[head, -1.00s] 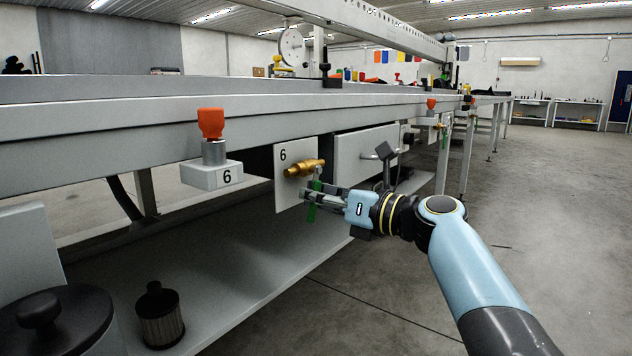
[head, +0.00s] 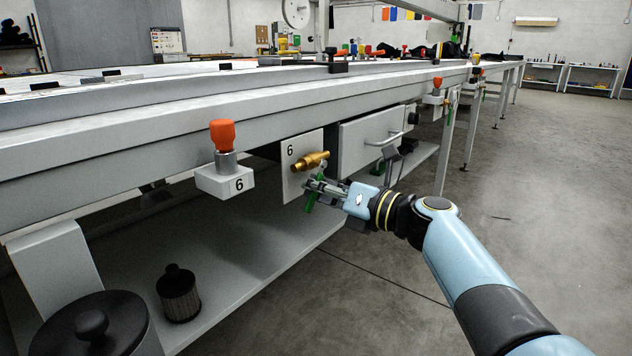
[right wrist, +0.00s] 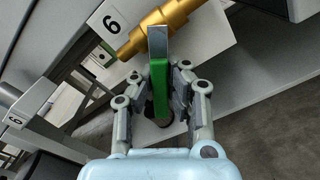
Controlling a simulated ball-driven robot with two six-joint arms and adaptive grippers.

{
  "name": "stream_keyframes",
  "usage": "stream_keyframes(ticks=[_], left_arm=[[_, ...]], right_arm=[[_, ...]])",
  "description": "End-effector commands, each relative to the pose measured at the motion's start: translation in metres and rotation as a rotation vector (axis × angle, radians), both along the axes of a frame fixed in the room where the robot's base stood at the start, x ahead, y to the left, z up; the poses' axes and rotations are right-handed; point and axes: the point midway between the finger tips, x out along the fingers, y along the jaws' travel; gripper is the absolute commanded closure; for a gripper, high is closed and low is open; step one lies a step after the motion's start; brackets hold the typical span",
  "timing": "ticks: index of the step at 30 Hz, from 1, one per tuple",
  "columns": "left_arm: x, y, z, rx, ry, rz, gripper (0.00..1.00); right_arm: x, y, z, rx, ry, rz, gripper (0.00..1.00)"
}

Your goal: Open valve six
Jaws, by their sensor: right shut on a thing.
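Valve six is a brass valve (head: 311,160) on a pale plate marked 6 (head: 292,172), below the long bench rail. Its green handle (head: 310,201) hangs down below the brass body. In the right wrist view the handle (right wrist: 159,92) runs between the finger pads, with a bare metal part above the green. My right gripper (head: 314,188) is shut on the handle; it also shows in the wrist view (right wrist: 162,84). The fingers hide part of the handle in the head view. My left gripper is not in view.
An orange-topped knob (head: 222,136) on a block marked 6 stands left of the plate. A grey drawer (head: 362,141) with a handle is just right. A lower shelf (head: 235,255) carries a dark cylinder (head: 178,294). Open floor (head: 530,220) lies to the right.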

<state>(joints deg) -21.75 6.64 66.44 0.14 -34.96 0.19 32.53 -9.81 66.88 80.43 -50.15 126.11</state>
Motion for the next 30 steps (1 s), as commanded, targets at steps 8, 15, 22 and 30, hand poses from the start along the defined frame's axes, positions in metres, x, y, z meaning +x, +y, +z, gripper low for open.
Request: stream_keyframes(ticks=[8,15,22,30], left_arm=[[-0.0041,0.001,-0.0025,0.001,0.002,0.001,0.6],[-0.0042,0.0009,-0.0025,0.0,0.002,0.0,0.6],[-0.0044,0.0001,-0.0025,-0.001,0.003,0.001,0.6],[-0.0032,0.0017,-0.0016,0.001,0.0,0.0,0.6]], right_arm=[[-0.0016,-0.0017,-0.0051,0.0,0.013,-0.001,1.0],[-0.0018,-0.0018,-0.0054,-0.002,0.012,0.0,0.91],[-0.0009,-0.0009,-0.0027,0.001,0.009,-0.001,0.62],[-0.0011,-0.0015,-0.0007,0.003,0.006,0.0,0.62]])
